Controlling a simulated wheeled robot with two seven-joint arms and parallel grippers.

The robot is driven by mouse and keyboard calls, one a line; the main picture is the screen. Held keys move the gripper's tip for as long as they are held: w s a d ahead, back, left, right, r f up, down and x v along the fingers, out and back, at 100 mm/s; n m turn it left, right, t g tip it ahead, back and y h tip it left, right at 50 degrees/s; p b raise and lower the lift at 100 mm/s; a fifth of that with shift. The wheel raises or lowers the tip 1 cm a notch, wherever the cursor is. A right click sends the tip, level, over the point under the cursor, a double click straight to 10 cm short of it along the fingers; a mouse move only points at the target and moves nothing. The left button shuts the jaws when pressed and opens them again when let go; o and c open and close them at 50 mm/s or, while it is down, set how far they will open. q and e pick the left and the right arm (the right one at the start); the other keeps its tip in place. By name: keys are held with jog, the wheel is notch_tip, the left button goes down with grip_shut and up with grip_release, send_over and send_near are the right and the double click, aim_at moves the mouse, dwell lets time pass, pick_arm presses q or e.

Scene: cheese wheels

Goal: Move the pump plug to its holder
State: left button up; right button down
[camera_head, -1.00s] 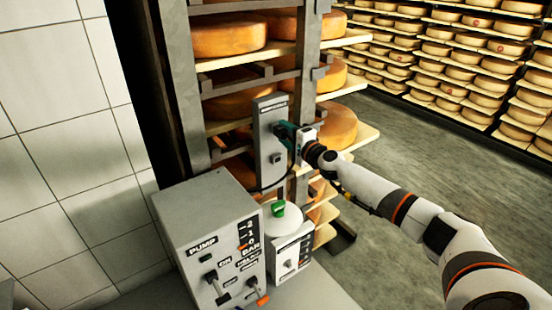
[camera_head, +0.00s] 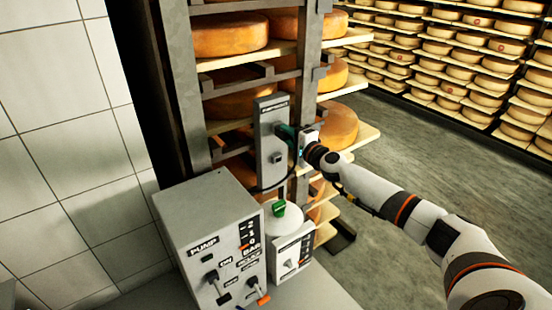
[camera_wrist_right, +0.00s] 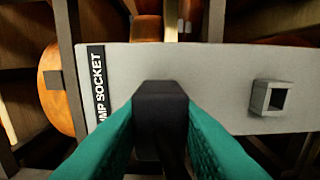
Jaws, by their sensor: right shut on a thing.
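The black pump plug (camera_wrist_right: 160,105) is between the teal fingers of my right gripper (camera_head: 287,134), which is shut on it. The plug is in front of the grey panel (camera_head: 270,118) labelled PUMP SOCKET, toward its labelled end. I cannot tell whether it sits in the socket, touches the panel or is just clear of it, since the plug hides that spot. The holder, a small square open-ended grey box (camera_wrist_right: 271,98), sticks out of the panel at right in the wrist view. It shows lower on the panel in the head view (camera_head: 277,157). My left gripper is not in view.
A dark cable loops below the panel. Cheese racks stand behind; the floor (camera_head: 400,140) at right is clear.

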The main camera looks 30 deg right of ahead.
aim_at(289, 136)
jog(key=shift+s, duration=0.75)
jog(key=shift+s+d, duration=0.1)
jog(key=shift+s, duration=0.1)
jog(key=shift+s+p, duration=0.4)
jog(key=shift+s, duration=0.25)
jog(key=shift+s, duration=0.4)
jog(key=shift+s+d, duration=0.1)
jog(key=shift+s, duration=0.2)
jog(key=shift+s+r, duration=0.1)
jog(key=shift+s, duration=1.05)
